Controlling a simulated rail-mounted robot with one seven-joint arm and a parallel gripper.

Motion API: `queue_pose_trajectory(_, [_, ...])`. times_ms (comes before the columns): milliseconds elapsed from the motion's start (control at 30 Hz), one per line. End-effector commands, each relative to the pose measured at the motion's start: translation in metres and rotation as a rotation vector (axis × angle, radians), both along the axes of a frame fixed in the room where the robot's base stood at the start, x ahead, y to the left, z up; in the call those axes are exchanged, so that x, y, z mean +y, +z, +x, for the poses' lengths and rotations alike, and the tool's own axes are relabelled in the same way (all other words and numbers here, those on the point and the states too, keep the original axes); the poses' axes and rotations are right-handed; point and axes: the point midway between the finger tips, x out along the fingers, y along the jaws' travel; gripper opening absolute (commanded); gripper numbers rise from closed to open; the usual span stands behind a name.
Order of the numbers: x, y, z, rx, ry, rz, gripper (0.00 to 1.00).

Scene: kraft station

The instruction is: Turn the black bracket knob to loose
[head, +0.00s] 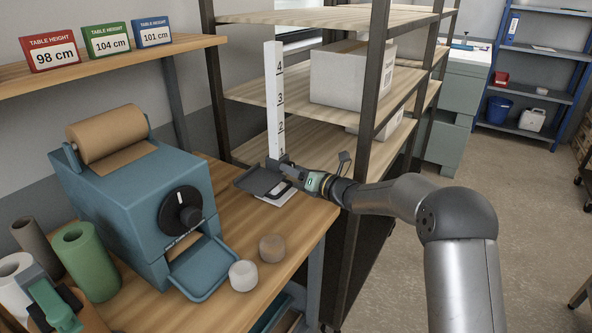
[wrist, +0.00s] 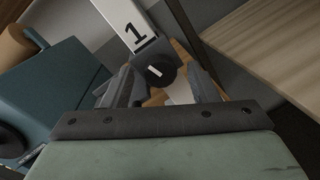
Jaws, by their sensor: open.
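The black bracket knob (wrist: 161,71) is a round black disc with a short white line. In the wrist view it sits just below the number 1 on the white post (wrist: 122,22), in the gap between my fingers. My gripper (wrist: 160,77) is open, one finger to each side of the knob; I cannot tell whether either touches it. In the head view my gripper (head: 277,169) is at the foot of the numbered white post (head: 274,90) and hides the knob. A dark bracket plate (head: 255,184) sticks out there above the bench.
The blue-grey paper machine (head: 130,205) with a kraft roll and black dial stands left on the wooden bench (head: 310,220). Two small round pieces, white (head: 243,276) and brown (head: 272,248), lie in front. A shelf rack (head: 378,90) with a white box rises behind my arm.

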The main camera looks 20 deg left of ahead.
Motion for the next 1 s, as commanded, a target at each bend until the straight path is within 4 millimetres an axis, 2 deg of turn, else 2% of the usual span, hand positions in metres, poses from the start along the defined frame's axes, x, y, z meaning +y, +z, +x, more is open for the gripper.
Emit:
queue_pose_trajectory(133, [-0.0001, -0.0001, -0.0001, 0.000, 0.000, 0.000, 0.54])
queue_pose_trajectory(167, [-0.0001, 0.0000, -0.0001, 0.000, 0.000, 0.000, 0.48])
queue_pose_trajectory(300, [-0.0002, 0.0000, -0.0002, -0.001, 0.001, 0.000, 0.09])
queue_pose_trajectory(467, [-0.0004, -0.0013, -0.0001, -0.007, 0.000, -0.001, 0.09])
queue_pose_trajectory(667, [-0.0009, -0.0081, 0.0004, -0.123, 0.000, -0.025, 0.09])
queue_pose_trajectory(1000, [-0.0004, -0.0017, 0.0000, -0.272, 0.001, -0.060, 0.09])
